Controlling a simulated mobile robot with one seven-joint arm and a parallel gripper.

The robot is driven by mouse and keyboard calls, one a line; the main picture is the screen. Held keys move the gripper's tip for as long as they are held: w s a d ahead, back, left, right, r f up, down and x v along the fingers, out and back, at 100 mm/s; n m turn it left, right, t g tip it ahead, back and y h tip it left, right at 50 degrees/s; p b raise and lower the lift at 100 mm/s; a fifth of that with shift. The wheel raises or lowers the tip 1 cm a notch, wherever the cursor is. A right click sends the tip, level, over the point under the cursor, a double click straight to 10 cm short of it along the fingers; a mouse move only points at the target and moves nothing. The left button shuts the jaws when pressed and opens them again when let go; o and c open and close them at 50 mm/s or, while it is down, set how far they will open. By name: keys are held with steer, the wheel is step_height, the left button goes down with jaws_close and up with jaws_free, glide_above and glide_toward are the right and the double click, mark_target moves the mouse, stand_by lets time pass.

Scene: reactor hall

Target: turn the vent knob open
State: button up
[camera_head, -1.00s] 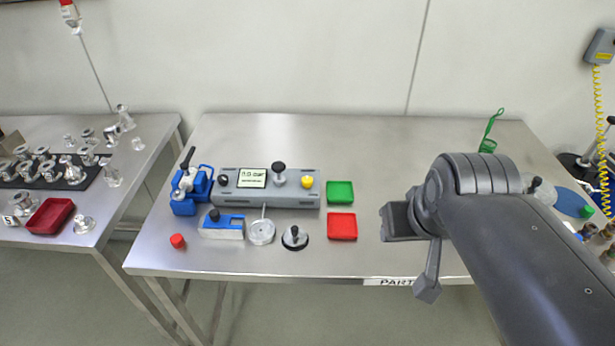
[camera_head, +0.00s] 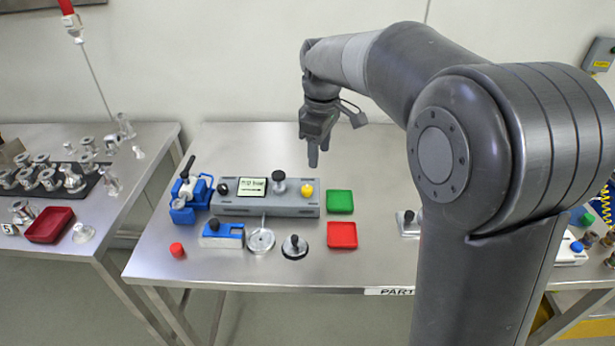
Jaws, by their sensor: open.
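A grey console (camera_head: 240,208) lies on the steel table with a small display (camera_head: 252,187). On its top are a black round knob (camera_head: 222,188) at the left, a dark-topped grey knob (camera_head: 279,182) in the middle and a yellow knob (camera_head: 306,190) at the right. No label shows which one is the vent knob. My gripper (camera_head: 312,158) points down above the back of the console's right end, close to the yellow knob in the picture and apart from it. Its jaws are open and empty.
A green tray (camera_head: 340,202) and a red tray (camera_head: 342,235) lie right of the console. A blue clamp device (camera_head: 187,197) stands at its left. A blue-grey block (camera_head: 222,235), a round metal dish (camera_head: 261,240) and a black-knobbed disc (camera_head: 295,246) lie in front.

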mark_target(307, 188)
steer(key=shift+n+g, duration=0.3)
steer(key=shift+n, duration=0.6)
steer(key=w+a+f, duration=0.1)
steer(key=f, duration=0.3)
steer(key=w+a+f, duration=0.1)
steer(key=f, duration=0.4)
steer(key=w+f, duration=0.1)
steer(key=f, duration=0.3)
steer(key=shift+a+f, duration=0.15)
steer(key=shift+a, duration=0.25)
steer(key=shift+c, duration=0.2)
steer(key=c, duration=0.9)
